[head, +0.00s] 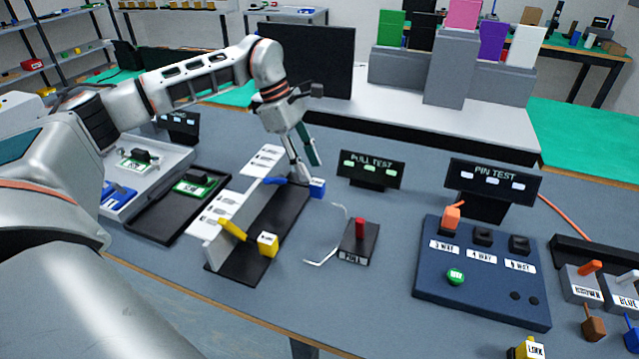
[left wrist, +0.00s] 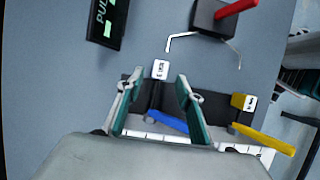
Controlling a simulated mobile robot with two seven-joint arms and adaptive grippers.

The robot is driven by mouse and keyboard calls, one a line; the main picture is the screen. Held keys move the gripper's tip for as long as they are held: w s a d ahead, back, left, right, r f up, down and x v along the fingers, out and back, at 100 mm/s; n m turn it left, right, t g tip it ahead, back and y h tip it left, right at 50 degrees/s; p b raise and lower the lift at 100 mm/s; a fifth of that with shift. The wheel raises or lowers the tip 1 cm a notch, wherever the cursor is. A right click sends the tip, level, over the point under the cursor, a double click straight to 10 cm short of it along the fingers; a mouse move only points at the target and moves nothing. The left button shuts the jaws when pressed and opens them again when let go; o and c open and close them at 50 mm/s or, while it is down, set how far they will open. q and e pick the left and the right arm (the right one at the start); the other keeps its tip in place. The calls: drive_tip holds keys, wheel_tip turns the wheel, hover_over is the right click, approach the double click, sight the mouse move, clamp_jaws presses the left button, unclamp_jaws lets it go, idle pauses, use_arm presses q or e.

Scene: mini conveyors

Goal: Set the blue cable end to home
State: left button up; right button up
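A blue cable end (head: 318,187) with a white label sits at the far end of the black holder (head: 262,235), beside a blue lead (head: 272,181). In the left wrist view, the labelled end (left wrist: 160,69) lies just beyond my fingertips, and the blue lead (left wrist: 166,121) shows between my fingers. My left gripper (head: 306,171) is above the far end of the holder, close to the blue end, with fingers apart (left wrist: 156,92) and nothing seen gripped. Contact with the blue end cannot be told. My right gripper is not in view.
A yellow cable end (head: 268,244) and yellow lead (head: 232,229) are at the holder's near end. A pull test block (head: 359,245) with a red handle and bent wires stands right. Behind is the PULL TEST display (head: 371,170). The pin test panel (head: 480,282) is farther right.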

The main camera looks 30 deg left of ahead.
sight(316, 182)
use_arm(q)
drive_tip(key=x, duration=0.6)
drive_tip(key=shift+d+f+b, duration=0.1)
drive_tip(key=shift+d+b, duration=0.05)
drive_tip(key=shift+b, duration=0.2)
clamp_jaws()
